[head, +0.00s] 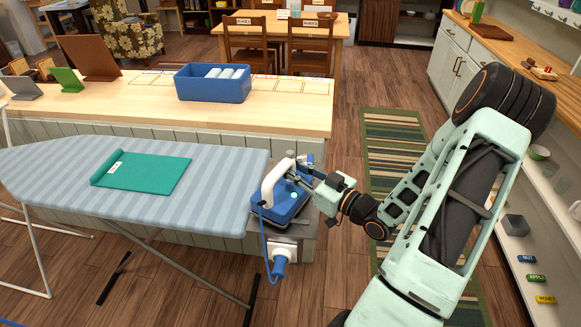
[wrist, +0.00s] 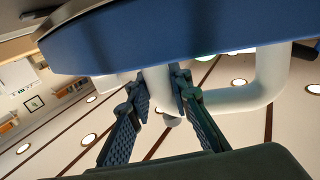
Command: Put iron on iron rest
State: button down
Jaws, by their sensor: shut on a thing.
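The iron (head: 286,208) has a blue body and a white looped handle, and is at the right end of the striped ironing board (head: 225,180). My gripper (head: 299,177) reaches in from the right and is shut on the iron's white handle. In the wrist view the fingers (wrist: 165,92) clasp a white post of the handle (wrist: 250,95), with the blue body (wrist: 180,40) across the top. A grey surface, apparently the iron rest (head: 304,228), shows below the iron. I cannot tell whether the iron touches it.
A blue cord hangs from the iron to a white socket (head: 285,252). A folded green cloth (head: 145,173) lies on the board. Behind it stands a wooden counter (head: 130,105) with a blue bin (head: 212,90). Open floor and a striped rug (head: 392,130) lie to the right.

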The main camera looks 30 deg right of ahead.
jog(key=shift+f+b, duration=0.4)
